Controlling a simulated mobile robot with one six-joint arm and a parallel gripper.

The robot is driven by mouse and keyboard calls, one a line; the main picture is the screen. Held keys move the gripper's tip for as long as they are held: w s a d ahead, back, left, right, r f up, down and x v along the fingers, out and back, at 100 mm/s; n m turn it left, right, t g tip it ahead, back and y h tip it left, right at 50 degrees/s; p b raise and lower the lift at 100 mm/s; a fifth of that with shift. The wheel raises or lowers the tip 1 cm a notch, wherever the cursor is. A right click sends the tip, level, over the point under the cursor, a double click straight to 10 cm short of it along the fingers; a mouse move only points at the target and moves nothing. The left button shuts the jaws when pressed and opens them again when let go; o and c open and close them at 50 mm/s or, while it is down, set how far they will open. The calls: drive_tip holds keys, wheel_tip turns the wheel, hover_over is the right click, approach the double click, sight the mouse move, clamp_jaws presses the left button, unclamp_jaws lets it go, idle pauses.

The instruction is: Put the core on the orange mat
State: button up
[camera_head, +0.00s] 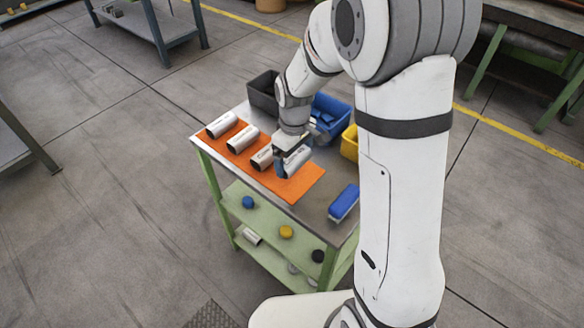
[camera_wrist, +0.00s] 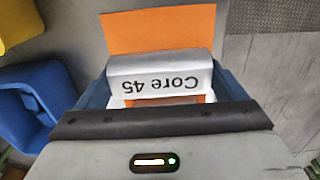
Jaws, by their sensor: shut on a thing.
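A white core (camera_wrist: 160,75) printed "Core 45" lies between the blue fingers of my gripper (camera_head: 291,165) in the wrist view. In the head view this core (camera_head: 296,160) is at the right end of a row of white cores. The orange mat (camera_head: 308,182) lies on the table top beneath it; in the wrist view the mat (camera_wrist: 160,30) shows beyond and below the core. My gripper is shut on the core over the mat. Whether the core touches the mat, I cannot tell.
Other white cores (camera_head: 221,124), (camera_head: 242,139) and (camera_head: 262,157) lie on the mat to the left. A black bin (camera_head: 262,95), a blue bin (camera_head: 333,108) and a yellow bin (camera_head: 349,143) stand along the back.

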sight(294, 168)
drive_tip(key=shift+f, duration=2.15)
drive_tip(key=shift+f, duration=0.25)
drive_tip(key=o, duration=1)
drive_tip(key=shift+s, duration=0.1)
drive_tip(key=shift+c, duration=0.2)
drive_tip(key=shift+r, duration=0.1)
wheel_tip(294, 168, up, 12)
drive_tip(key=s+d+r+m+t, duration=0.1)
drive_tip(key=s+d+r+m, duration=0.2)
drive_tip(key=s, duration=0.6)
drive_tip(key=s+d+r+m+t, duration=0.2)
drive_tip(key=s+d+r+m, duration=0.2)
drive_tip(key=s, duration=0.6)
drive_tip(key=d+m, duration=0.2)
drive_tip(key=shift+d+r, duration=0.2)
drive_tip(key=shift+d, duration=0.15)
